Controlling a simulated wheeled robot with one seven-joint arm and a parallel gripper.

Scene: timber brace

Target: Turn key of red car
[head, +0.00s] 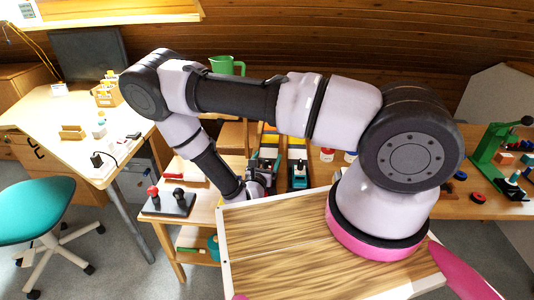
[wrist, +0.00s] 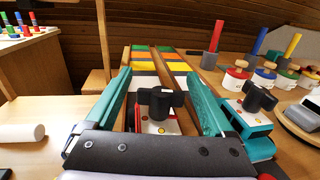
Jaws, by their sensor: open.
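The red car (wrist: 150,127) stands between the two teal fingers of my gripper (wrist: 158,80) in the wrist view. Only part of its red and white body shows; the gripper's dark body hides its near end. Its black key (wrist: 161,100) stands up on top, between the fingers, with a visible gap on both sides. My gripper is open and holds nothing. In the head view my gripper (head: 258,184) is low over the workbench, and the arm partly hides the red car there.
A teal car (wrist: 240,116) with its own black key (wrist: 259,97) stands close to the right finger. Coloured lane strips (wrist: 160,67) run ahead. Several knobbed pots, such as a red one (wrist: 236,76), stand at right. A white cylinder (wrist: 22,132) lies at left.

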